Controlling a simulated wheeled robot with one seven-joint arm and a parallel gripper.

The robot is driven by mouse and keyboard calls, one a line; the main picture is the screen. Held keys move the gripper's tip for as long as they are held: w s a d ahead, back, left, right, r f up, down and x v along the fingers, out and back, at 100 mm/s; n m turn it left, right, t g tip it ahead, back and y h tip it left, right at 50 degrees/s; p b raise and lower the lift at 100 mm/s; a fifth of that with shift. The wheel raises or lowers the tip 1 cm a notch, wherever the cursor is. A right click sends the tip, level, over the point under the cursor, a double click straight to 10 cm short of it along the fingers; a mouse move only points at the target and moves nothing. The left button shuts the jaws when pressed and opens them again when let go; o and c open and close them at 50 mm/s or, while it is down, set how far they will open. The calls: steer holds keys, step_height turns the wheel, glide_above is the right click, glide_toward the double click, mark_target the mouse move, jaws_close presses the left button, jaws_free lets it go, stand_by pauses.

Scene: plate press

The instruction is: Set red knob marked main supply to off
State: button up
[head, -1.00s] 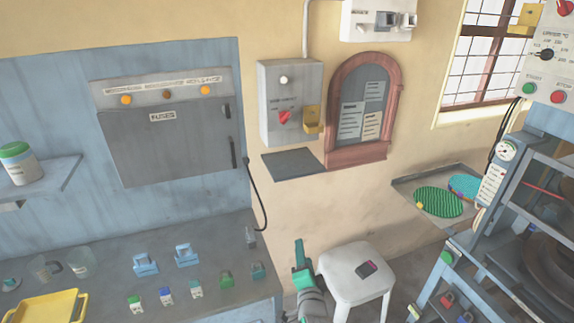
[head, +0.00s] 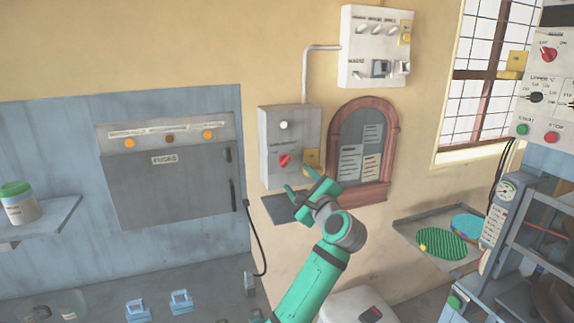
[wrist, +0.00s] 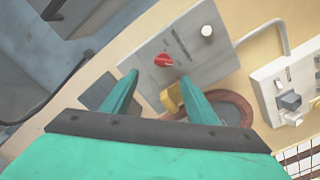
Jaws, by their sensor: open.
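The red knob (head: 284,160) sits on the front of a grey wall box (head: 276,126), below a white round lamp (head: 284,125). The lettering beside the knob is too small to read. In the wrist view the red knob (wrist: 163,61) shows ahead of the fingers, apart from them. My green gripper (head: 306,179) is open and empty, in front of the box's lower part, below and right of the knob in the head view. In the wrist view the two fingertips of my gripper (wrist: 160,82) point toward the box, one each side of the knob's line.
A yellow bracket (head: 311,160) sticks out at the box's lower right. A dark shelf (head: 282,208) lies under the box. A red-framed arched board (head: 345,118) is to its right, and a white switch box (head: 352,40) is above. A black cable (head: 262,250) hangs at left.

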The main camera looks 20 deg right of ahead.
mark_target(286, 162)
steer(key=w, duration=0.7)
steer(key=w+r, duration=0.1)
steer(key=w, duration=0.3)
steer(key=c, duration=1)
steer(key=shift+c, duration=0.2)
